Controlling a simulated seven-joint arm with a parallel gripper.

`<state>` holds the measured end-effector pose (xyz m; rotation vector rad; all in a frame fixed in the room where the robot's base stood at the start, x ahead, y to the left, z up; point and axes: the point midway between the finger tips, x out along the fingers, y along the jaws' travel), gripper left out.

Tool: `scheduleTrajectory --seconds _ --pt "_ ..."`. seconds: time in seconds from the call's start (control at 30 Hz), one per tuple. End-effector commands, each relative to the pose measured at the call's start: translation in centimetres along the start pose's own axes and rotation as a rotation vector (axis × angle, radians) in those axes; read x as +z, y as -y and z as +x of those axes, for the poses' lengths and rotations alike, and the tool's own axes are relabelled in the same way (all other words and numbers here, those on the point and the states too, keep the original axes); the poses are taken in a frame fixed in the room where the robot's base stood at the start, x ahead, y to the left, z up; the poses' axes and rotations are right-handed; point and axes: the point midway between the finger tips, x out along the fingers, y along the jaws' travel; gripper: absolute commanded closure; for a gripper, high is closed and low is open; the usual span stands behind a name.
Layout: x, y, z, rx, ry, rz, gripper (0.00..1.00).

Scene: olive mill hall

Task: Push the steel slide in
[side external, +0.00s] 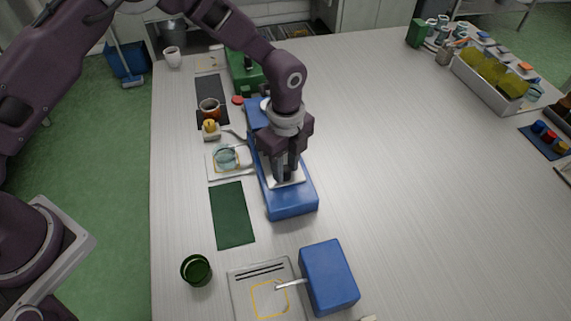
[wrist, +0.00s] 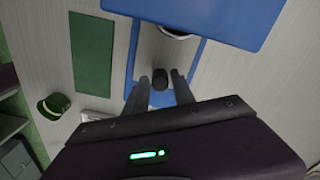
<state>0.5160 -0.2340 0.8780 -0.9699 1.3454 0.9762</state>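A blue machine (side external: 291,204) stands on the table, with a taller blue part behind its low front bed. A pale steel-coloured plate, which looks like the slide (side external: 299,178), lies in the bed and is partly hidden by my fingers. In the wrist view the slide (wrist: 147,58) shows as a grey surface framed in blue, with a black knob (wrist: 159,82). A round rimmed opening shows partly under the blue overhang. My gripper (side external: 285,177) points down over the bed. In the wrist view my gripper (wrist: 161,79) has its fingers apart on either side of the knob, with small gaps.
A dark green mat (side external: 232,214) and a glass dish (side external: 225,157) lie left of the machine. A blue box (side external: 329,277) and a green cup (side external: 197,269) stand nearer the camera. The table to the right is clear up to a white bin (side external: 480,92).

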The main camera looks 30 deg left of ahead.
Motion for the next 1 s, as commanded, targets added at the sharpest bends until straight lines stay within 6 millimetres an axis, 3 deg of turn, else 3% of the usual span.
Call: scheduleTrajectory --seconds 0.03,0.13,1.0 --pt "0.0 0.01 -0.01 0.0 0.0 0.0 0.81" --pt "0.0 0.01 -0.02 0.0 0.0 0.0 1.0" --pt "0.01 0.02 -0.07 0.0 0.0 -0.001 1.0"
